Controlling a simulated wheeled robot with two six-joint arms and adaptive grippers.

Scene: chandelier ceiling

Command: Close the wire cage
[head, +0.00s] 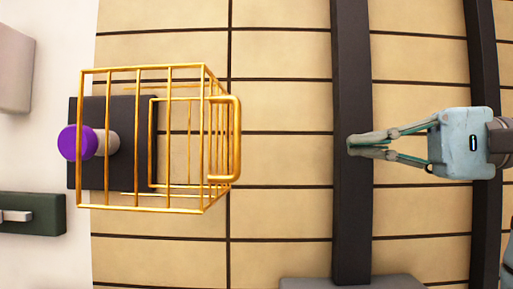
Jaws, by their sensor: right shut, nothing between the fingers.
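The wire cage (205,138) is a gold box of thin bars in the left half of the head view. A thick gold loop handle (238,138) is on its right side. Behind the bars are a dark plate (100,175) and a short grey post with a purple round cap (74,142). The cap reaches past the cage's left edge. I cannot tell how far open the cage stands. My right gripper (350,146) comes in from the right, fingertips together and empty. It is well right of the handle, apart from it. My left gripper is not in view.
A tan tiled surface (280,110) lies behind, with a dark vertical bar (351,60) behind my right fingertips and another dark bar (482,50) farther right. At the left edge are a grey block (14,70) and a dark green block (45,213). No object shows between handle and fingertips.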

